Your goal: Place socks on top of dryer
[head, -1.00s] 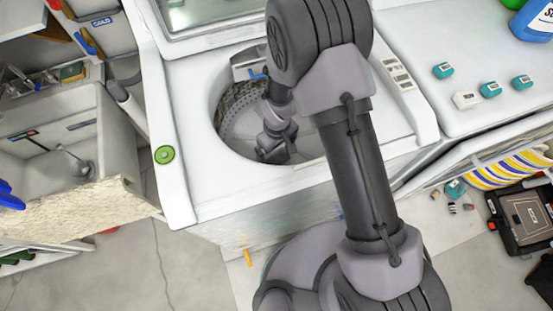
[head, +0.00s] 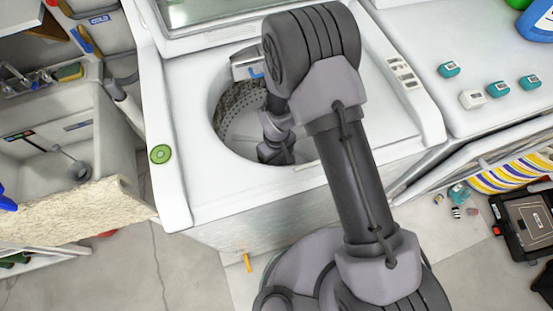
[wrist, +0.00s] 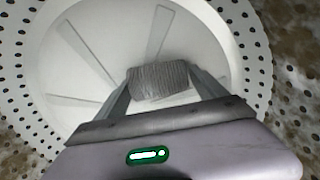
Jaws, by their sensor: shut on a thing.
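A grey ribbed bundle, apparently the socks (wrist: 158,82), is between the two fingers of my gripper (wrist: 163,84) in the wrist view. My gripper is shut on it, over the pale floor of the perforated drum (wrist: 95,45). In the head view my gripper (head: 276,152) reaches down into the open washer (head: 190,190); its fingertips and the bundle are hidden there. A white appliance top, probably the dryer (head: 425,40), is to the right of the washer.
Small teal (head: 449,69) and white (head: 471,99) blocks and a blue bottle (head: 537,20) stand on the right-hand top, with bare surface around them. The drum opening's rim (head: 215,115) surrounds my wrist. A sink (head: 40,150) is on the left.

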